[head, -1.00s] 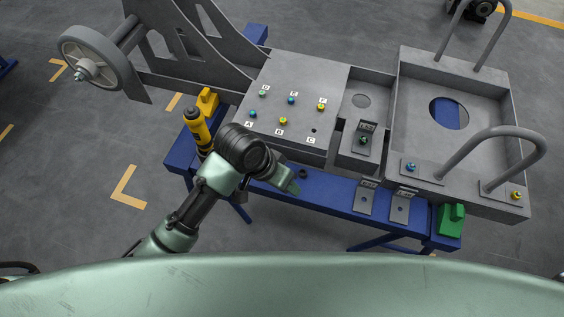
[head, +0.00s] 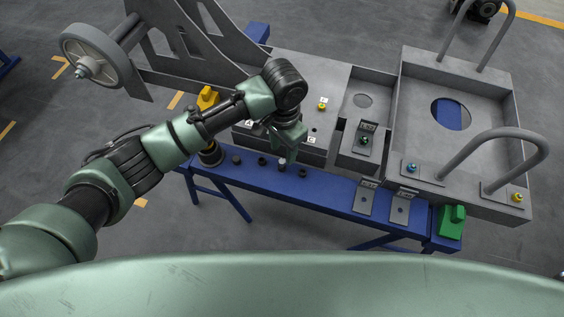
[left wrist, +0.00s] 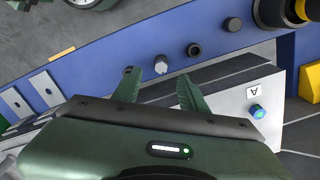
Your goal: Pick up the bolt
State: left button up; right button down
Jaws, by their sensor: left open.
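A small silver-topped bolt (head: 282,162) stands on the blue bench (head: 330,188), in the row of small dark pieces. In the left wrist view the bolt (left wrist: 161,64) shows between and just beyond the two fingertips. My left gripper (head: 284,154) reaches down over the bench's near strip, in front of the grey chassis plate. It also shows in the left wrist view (left wrist: 158,80), its fingers apart and nothing held; whether they touch the bolt I cannot tell. My right gripper is not in view.
Dark sockets (head: 262,161) (left wrist: 194,50) sit close beside the bolt. The chassis plate (head: 320,75) carries coloured bolts by lettered labels and is partly hidden by my arm. A yellow-and-black tool (head: 211,154) stands to the left; a green block (head: 451,221) is at the right end.

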aim_at(282, 161)
pick_arm(q)
notch_tip(282, 161, down, 5)
jog(key=shift+a+r, duration=0.1)
jog(key=shift+r, duration=0.05)
jog(key=shift+c, duration=0.3)
grip_shut()
jog(key=shift+r, duration=0.15)
